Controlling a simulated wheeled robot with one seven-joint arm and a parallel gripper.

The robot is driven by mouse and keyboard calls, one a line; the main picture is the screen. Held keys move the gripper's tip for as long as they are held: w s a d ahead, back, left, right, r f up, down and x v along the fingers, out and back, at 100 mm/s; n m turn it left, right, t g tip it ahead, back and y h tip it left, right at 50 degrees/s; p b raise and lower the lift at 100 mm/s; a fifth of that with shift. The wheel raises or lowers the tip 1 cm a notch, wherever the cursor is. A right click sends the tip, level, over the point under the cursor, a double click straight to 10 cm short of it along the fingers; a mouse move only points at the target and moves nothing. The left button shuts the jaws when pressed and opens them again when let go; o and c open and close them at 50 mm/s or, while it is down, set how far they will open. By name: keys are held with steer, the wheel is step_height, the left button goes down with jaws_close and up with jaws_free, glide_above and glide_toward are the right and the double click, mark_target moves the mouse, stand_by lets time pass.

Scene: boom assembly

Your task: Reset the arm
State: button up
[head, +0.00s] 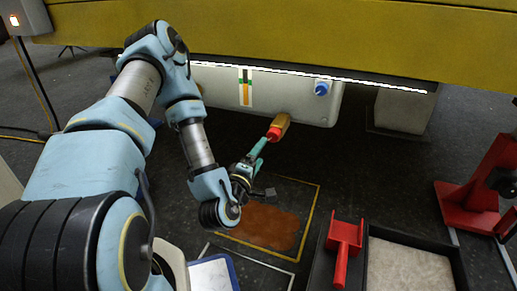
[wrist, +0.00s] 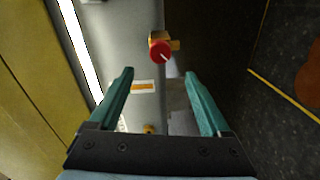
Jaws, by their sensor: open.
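My arm reaches from the left of the head view toward the middle. My gripper (head: 260,148) is low, in front of the pale tank-like housing under the yellow boom. In the wrist view my gripper (wrist: 160,72) has its two teal fingers spread wide, with nothing between them. A yellow and red valve-like part (head: 279,127) sticks out from the housing just beyond the fingertips in the head view. In the wrist view this part (wrist: 160,48) lies ahead of the fingertips, and a gap shows between them.
The yellow boom (head: 330,38) spans the top, above the pale housing (head: 215,85) with a blue knob (head: 322,88). A red stand (head: 480,195) is at right. A brown patch (head: 265,225) marks the floor.

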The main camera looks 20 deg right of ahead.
steer(key=shift+s+a, duration=0.2)
steer(key=shift+s, duration=0.05)
stand_by(0.3)
